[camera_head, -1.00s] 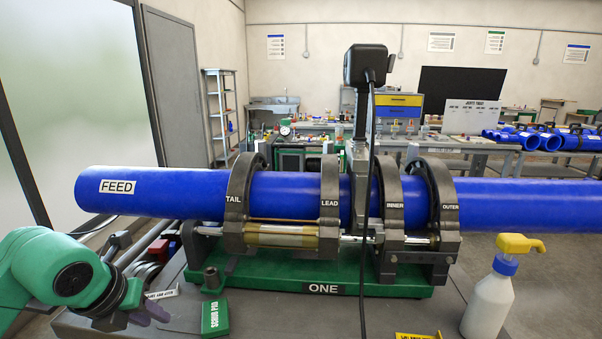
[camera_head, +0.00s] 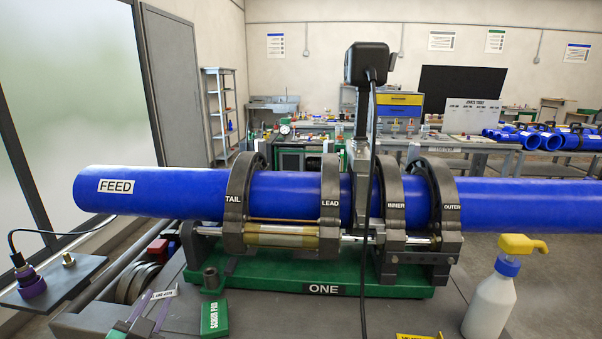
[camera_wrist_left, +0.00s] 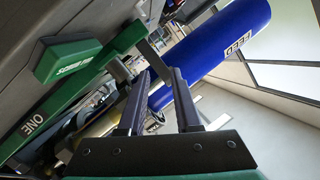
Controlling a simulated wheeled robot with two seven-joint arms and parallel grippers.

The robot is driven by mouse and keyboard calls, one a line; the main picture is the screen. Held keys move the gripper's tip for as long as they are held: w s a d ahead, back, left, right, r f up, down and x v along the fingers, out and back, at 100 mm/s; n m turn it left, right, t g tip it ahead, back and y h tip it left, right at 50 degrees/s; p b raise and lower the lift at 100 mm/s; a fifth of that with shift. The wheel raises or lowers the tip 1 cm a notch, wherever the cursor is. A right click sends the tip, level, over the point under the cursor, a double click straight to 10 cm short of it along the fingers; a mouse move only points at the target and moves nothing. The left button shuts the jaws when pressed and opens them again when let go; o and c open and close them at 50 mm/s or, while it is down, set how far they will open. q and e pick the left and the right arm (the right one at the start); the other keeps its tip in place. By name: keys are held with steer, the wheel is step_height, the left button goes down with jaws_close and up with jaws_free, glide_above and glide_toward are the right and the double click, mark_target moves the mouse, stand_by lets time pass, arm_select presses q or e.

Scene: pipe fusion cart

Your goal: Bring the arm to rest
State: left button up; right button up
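My left gripper (camera_head: 152,308) shows at the bottom left of the head view, low over the cart, left of the green scrub pad. In the left wrist view its two dark fingers (camera_wrist_left: 162,80) stand apart with nothing between them, so it is open and empty. The cart's green machine base marked ONE (camera_head: 323,289) carries a blue pipe labelled FEED (camera_head: 160,200) in dark clamps. The scrub pad (camera_head: 214,318) lies in front of the base; it also shows in the left wrist view (camera_wrist_left: 68,60). My right gripper is not in view.
A white spray bottle with a yellow head (camera_head: 491,300) stands at the front right. A dark plate (camera_head: 60,285) with a cabled purple-based part (camera_head: 30,284) is at the far left. A black cable (camera_head: 370,200) hangs before the clamps. A yellow tag (camera_head: 418,336) lies at the front edge.

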arm_select(q)
steer(key=s+d+f+n+g+h, duration=0.1)
steer(key=s+d+f+g+h, duration=0.15)
steer(key=s+f+g, duration=0.55)
steer(key=s+d+f+n+g+h, duration=0.1)
steer(key=s+d+f+g, duration=0.25)
steer(key=s+f, duration=0.8)
step_height(320, 180, down, 26)
steer(key=s+g, duration=0.1)
steer(key=g, duration=0.1)
steer(key=s+a+f, duration=0.1)
steer(key=s+f, duration=0.4)
steer(key=s, duration=0.3)
steer(key=s+a+f+p, duration=0.1)
steer(key=s+a+f, duration=0.1)
steer(key=s+f, duration=0.4)
steer(key=shift+s+a+f+g, duration=0.25)
steer(key=shift+s+g, duration=0.2)
steer(key=shift+s, duration=0.55)
